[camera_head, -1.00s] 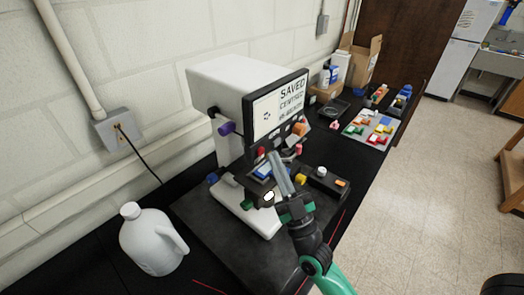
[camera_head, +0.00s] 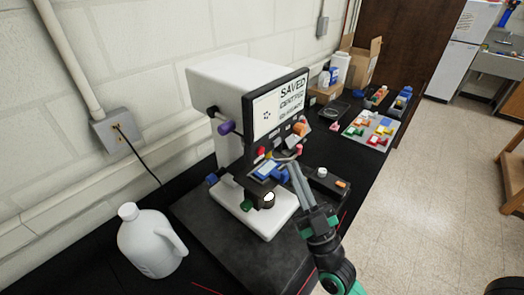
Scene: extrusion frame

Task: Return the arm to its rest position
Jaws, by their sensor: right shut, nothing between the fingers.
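My right gripper (camera_head: 300,180) is in the head view, coming up from the lower right on its green and black arm. Its long grey fingers are shut with nothing between them. The fingertips are in front of the machine's stage, just right of a blue part (camera_head: 267,171). The white machine (camera_head: 222,95) stands on the black bench with its screen (camera_head: 279,108) reading "SAVED". I cannot tell whether the fingers touch anything. My left gripper is not in view.
A white jug (camera_head: 148,242) stands at the left front. A small control box (camera_head: 325,182) sits right of the stage. A tray (camera_head: 370,131) of coloured parts and a cardboard box (camera_head: 363,62) are farther back.

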